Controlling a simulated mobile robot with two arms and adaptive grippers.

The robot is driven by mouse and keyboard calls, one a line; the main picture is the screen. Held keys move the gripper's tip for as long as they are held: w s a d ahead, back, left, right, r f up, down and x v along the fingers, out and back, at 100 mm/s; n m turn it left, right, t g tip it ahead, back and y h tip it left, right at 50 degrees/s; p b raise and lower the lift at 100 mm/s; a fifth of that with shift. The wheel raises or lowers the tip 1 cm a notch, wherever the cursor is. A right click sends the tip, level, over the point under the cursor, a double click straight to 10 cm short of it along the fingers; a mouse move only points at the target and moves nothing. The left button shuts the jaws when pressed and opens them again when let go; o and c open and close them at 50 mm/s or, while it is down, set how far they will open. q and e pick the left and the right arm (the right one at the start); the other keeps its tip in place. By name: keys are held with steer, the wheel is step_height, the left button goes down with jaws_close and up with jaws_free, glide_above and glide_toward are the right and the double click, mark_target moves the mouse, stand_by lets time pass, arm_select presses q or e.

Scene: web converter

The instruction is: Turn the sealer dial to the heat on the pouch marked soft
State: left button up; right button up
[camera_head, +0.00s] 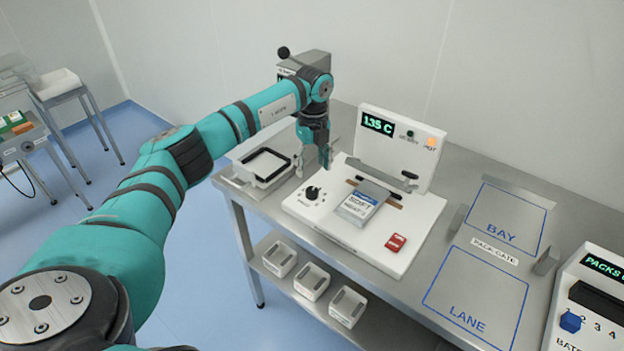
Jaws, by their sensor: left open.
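The white sealer (390,250) stands on the steel bench, with a green "135 C" readout (378,125) on its back panel. Its black dial (313,193) sits at the left front of the sealer's top. A grey and white pouch (359,205) marked "SOFT" lies on the sealer's middle, right of the dial; its smaller print is hard to read. My left gripper (314,166) is open and points down, above and behind the dial, apart from it. The dial's exact pointer setting is too small to read. My right gripper is not in view.
Blue-outlined BAY (508,215) and LANE (475,290) areas are bare at right, beside a counter box (590,300). White bins (312,281) sit on the lower shelf.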

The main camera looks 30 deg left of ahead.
arm_select(q)
step_height(320, 180, up, 4)
steer(key=shift+f, duration=0.15)
stand_by(0.6)
